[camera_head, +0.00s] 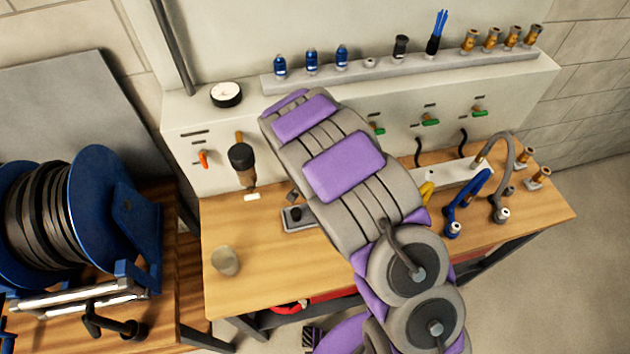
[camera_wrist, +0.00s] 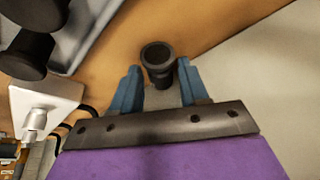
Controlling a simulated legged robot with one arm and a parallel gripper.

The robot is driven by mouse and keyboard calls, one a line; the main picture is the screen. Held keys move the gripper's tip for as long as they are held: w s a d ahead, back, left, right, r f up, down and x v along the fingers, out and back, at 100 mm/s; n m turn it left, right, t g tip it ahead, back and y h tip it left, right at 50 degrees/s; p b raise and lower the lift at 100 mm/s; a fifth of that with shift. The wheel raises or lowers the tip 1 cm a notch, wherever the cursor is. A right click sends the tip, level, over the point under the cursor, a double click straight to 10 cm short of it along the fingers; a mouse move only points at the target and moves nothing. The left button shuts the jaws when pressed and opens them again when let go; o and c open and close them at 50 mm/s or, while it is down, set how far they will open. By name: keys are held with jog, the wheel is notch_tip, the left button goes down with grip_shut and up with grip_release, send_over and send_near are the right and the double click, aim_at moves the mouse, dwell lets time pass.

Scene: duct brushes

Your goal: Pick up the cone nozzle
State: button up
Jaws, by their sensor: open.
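A dark grey, round, hollow piece (camera_wrist: 158,60) with an open top, which looks like the cone nozzle, stands over the wooden bench in the wrist view. My gripper (camera_wrist: 158,80) has its two blue fingers apart, one to the left and one to the right of the piece's lower part. I cannot tell whether either finger touches it. Its lower end is partly hidden by the gripper. In the head view my arm covers the gripper and this piece.
The wooden bench (camera_head: 290,270) holds a beige cup (camera_head: 225,260) at the left and blue and grey hoses (camera_head: 466,200) at the right. A rail (camera_head: 375,75) with several bottles and fittings runs behind. Dark cylinders (camera_wrist: 25,52) stand at the wrist view's upper left.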

jog(key=shift+w+d+f, duration=0.1)
jog(key=shift+d+f, duration=0.1)
jog(key=shift+f, duration=0.25)
jog(key=shift+a, duration=0.1)
grip_shut()
jog(key=shift+s+r, duration=0.1)
jog(key=shift+s, duration=0.15)
